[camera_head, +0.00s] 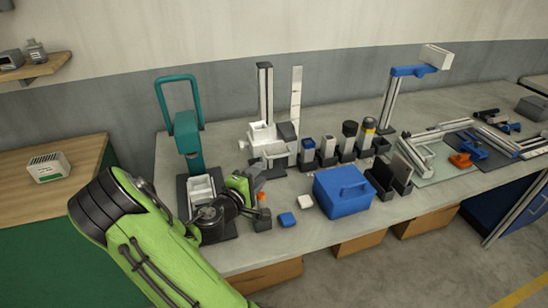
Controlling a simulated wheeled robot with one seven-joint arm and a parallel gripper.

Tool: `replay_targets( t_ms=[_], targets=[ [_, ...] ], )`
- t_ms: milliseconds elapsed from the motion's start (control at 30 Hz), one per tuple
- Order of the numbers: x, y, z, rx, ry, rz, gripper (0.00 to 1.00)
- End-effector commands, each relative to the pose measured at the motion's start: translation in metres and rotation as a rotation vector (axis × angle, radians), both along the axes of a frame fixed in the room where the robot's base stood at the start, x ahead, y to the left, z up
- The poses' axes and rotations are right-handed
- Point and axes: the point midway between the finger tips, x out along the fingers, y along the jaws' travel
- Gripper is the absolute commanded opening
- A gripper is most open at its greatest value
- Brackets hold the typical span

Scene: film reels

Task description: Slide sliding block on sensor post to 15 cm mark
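An upright post (265,85) with dark edges and a pale face stands near the wall at the middle of the bench. A white block (262,134) sits low on it, with a dark grey part at its right side. A tall pale strip (296,95) like a ruler stands just right of the post; its marks are too small to read. My green arm reaches in from the lower left. My gripper (262,205) is in front of the post and left of the blue box, apart from the white block. Its fingers are too small and partly hidden to judge.
A teal press-like stand (185,130) is close behind my arm on the left. A blue lidded box (344,191), a small blue block (287,220) and a white block (304,202) lie to the right. Several small containers line the bench behind the box.

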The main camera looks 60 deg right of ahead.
Motion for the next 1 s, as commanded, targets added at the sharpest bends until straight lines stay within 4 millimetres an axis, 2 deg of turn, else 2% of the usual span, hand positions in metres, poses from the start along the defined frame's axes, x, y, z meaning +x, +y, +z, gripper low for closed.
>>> replay_targets(
  t_ms=[33,200,400,533,767,1000],
  targets=[
    [-0.002,-0.014,0.002,-0.002,0.000,-0.007,0.38],
    [-0.003,-0.056,-0.003,-0.001,0.000,-0.006,0.38],
    [-0.002,-0.094,-0.009,0.000,-0.002,-0.003,0.38],
    [-0.002,-0.104,-0.012,0.000,0.000,-0.001,0.38],
    [-0.001,-0.104,-0.014,0.000,-0.001,0.000,0.38],
    [-0.001,-0.104,-0.014,0.001,-0.001,0.000,0.03]
  ],
)
